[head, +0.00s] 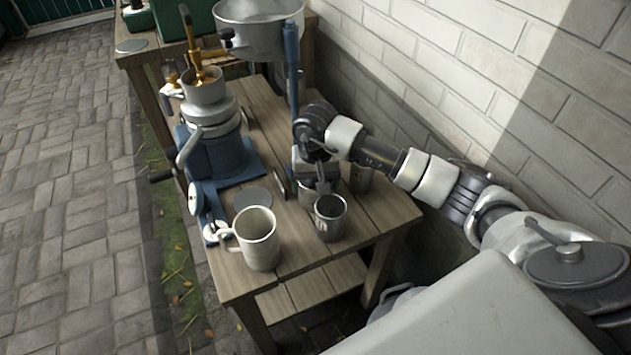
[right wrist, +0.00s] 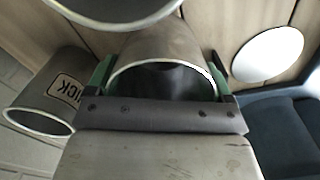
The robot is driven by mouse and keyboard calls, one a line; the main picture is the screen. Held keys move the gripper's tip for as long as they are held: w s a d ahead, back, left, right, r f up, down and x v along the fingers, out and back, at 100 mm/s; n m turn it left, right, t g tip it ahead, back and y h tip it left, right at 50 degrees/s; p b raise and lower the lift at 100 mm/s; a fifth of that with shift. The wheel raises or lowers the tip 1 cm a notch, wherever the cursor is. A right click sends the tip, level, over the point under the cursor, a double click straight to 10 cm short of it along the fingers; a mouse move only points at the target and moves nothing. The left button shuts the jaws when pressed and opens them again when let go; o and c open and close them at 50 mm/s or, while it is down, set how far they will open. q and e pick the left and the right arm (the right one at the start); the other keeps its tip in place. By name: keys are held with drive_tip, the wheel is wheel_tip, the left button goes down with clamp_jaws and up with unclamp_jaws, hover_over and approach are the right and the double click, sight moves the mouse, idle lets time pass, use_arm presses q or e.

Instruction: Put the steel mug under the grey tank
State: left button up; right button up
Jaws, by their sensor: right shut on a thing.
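A grey steel mug with a side handle (head: 260,243) stands upright at the front of the wooden table, apart from my grippers. My right gripper (head: 316,184) is shut on a handleless-looking steel cup (head: 306,194), partly hidden behind another steel cup (head: 331,230). In the right wrist view its green-edged fingers (right wrist: 165,85) sit on both sides of the held cup (right wrist: 158,48). Whether this cup is off the table is not clear. The large grey tank (head: 262,38) is at the back, above the table. My left gripper is not in view.
A blue machine with a crank (head: 225,158) and a steel bowl (head: 205,90) stands on the left. A blue upright post (head: 291,60) rises near the tank. A flat disc (head: 252,198) lies behind the handled mug.

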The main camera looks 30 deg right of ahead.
drive_tip(key=o, duration=0.6)
drive_tip(key=shift+f, duration=0.1)
drive_tip(key=shift+o, duration=1.3)
